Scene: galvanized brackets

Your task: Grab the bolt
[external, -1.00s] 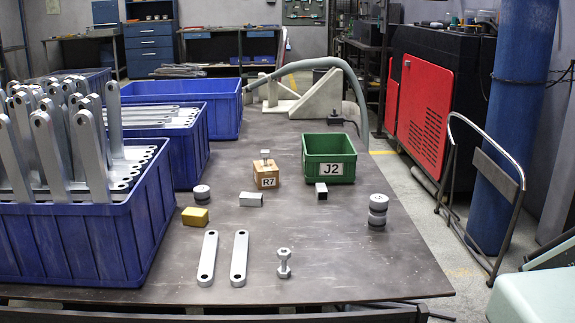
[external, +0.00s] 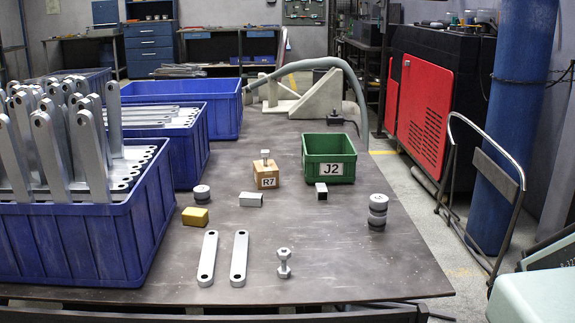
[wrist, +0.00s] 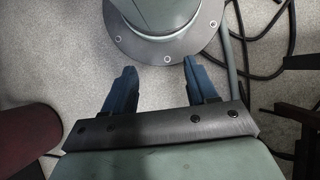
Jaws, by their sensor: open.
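A silver bolt (external: 284,262) stands upright near the front edge of the table in the external view, to the right of two flat grey brackets. A second, smaller bolt-like metal piece (external: 265,156) sits on top of the wooden block marked R7 (external: 265,175). My gripper (wrist: 157,75) shows in the wrist view with its two blue fingers spread apart and nothing between them. It is over the floor, away from the table's objects. The wrist view shows no bolt. The gripper's fingers are not in the external view.
Two flat brackets (external: 239,259) lie left of the bolt. A yellow block (external: 195,217), small metal blocks (external: 251,200) and stacked grey discs (external: 377,211) are around. A green bin J2 (external: 329,170) stands behind. Blue crates of brackets (external: 75,240) fill the left. Table around the bolt is clear.

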